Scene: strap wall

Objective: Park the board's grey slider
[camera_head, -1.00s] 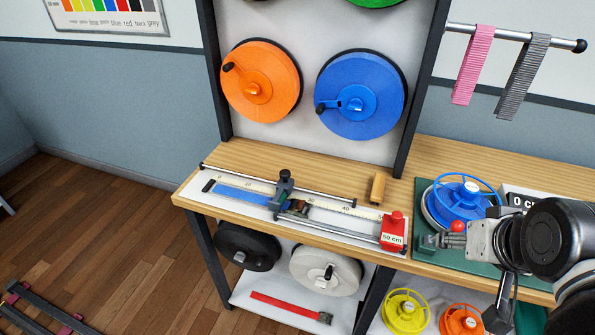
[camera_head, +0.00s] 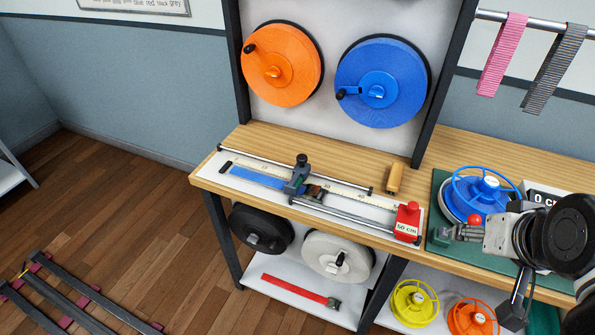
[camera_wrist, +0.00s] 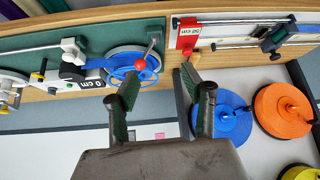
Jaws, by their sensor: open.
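The board (camera_head: 385,225) is a long white strip with a centimetre scale, lying along the front of the wooden bench. Its grey slider (camera_head: 298,180), with a dark knob on top, sits near the middle of the rails, over a blue strap (camera_head: 255,178). A red block marked 50 cm (camera_head: 407,222) is at the board's right end. In the wrist view the red block (camera_wrist: 188,34) and the slider (camera_wrist: 279,39) show at upper right. My gripper (camera_wrist: 163,98) is open and empty, with two dark fingers apart. It is well away from the slider, to its right in the head view.
A blue-rimmed reel (camera_head: 484,192) and a 0 cm device stand on a green mat at right, close to my arm. A wooden-handled piece (camera_head: 395,178) stands behind the board. Orange (camera_head: 282,65) and blue (camera_head: 380,82) reels hang above. The bench behind the board is mostly clear.

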